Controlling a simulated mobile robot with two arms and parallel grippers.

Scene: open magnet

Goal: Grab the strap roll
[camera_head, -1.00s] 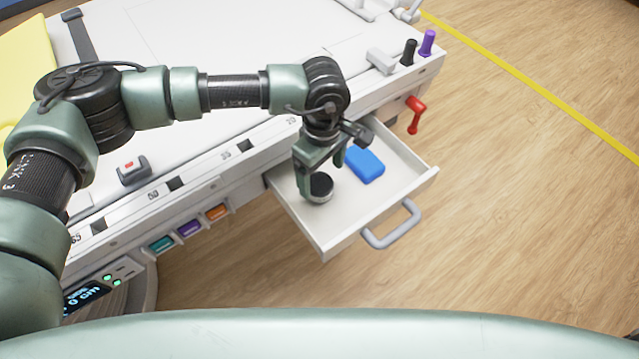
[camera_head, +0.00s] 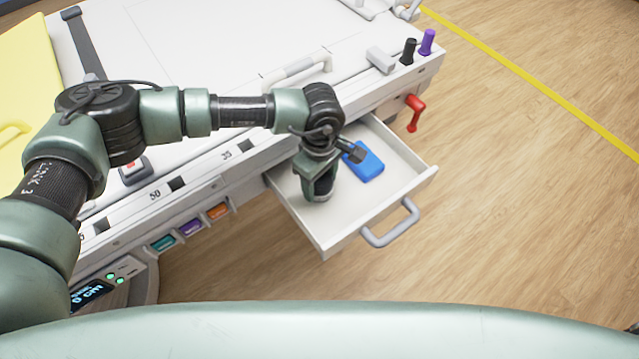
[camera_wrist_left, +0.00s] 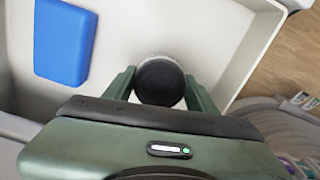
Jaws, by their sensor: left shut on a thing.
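The strap roll, a round black thing, sits in the open drawer (camera_head: 385,203). It shows best in the left wrist view (camera_wrist_left: 159,82). My left gripper (camera_head: 320,190) points down into the drawer. In the left wrist view its two green fingers stand on either side of the roll and are shut on it. In the head view the gripper hides most of the roll. The roll appears low, at or close to the drawer floor; I cannot tell if it touches. My right gripper is not in view.
A blue block (camera_head: 364,162) lies in the drawer beside the gripper. The drawer has a grey handle (camera_head: 392,224) at its front. A red lever (camera_head: 415,112) sticks out at the table side. The wooden floor to the right is clear.

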